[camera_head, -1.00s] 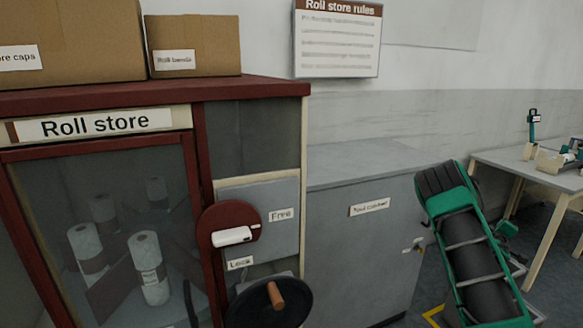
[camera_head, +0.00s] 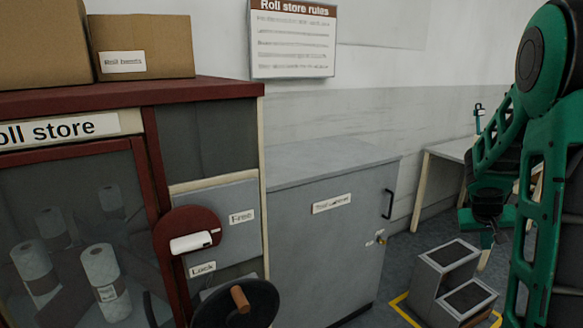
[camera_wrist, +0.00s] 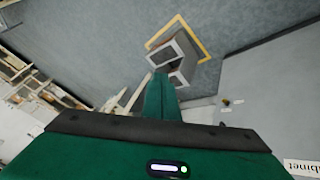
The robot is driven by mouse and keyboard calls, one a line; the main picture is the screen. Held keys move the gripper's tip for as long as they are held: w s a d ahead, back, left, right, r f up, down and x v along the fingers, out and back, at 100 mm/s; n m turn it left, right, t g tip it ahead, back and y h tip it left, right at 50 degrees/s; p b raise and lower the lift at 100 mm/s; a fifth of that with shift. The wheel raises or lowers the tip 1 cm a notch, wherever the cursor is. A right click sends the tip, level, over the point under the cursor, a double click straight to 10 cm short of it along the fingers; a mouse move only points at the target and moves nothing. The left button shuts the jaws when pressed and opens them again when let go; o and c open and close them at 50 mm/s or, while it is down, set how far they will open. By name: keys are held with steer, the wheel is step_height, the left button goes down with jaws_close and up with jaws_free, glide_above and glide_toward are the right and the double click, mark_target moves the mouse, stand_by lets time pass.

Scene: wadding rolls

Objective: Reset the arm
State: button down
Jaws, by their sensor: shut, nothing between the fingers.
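My green arm stands folded at the right side of the head view. My gripper (camera_head: 487,238) hangs at its end, pointing down, beside the grey cabinet and apart from it. In the wrist view my gripper (camera_wrist: 161,80) is shut, with its fingers together and nothing held. The floor and a grey step block lie beyond the fingers.
The roll store (camera_head: 75,145) stands at the left with its white lever (camera_head: 195,242) and black handwheel (camera_head: 236,303). The grey cabinet (camera_head: 325,240) is in the middle. A grey step block (camera_head: 447,275) stands on the yellow-marked floor. A table (camera_head: 437,155) is behind my arm.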

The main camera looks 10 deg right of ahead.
steer(key=s+a+r+g+y, duration=0.1)
steer(key=s+a+r+y, duration=0.1)
steer(key=s+a, duration=1)
steer(key=s+a+r+g+y, duration=0.1)
steer(key=s+a+y, duration=0.3)
steer(key=s+a, duration=0.9)
steer(key=shift+s+r+g, duration=0.35)
steer(key=shift+s+g, duration=0.05)
steer(key=shift+s, duration=0.05)
steer(key=shift+w+f, duration=0.25)
steer(key=shift+w, duration=0.4)
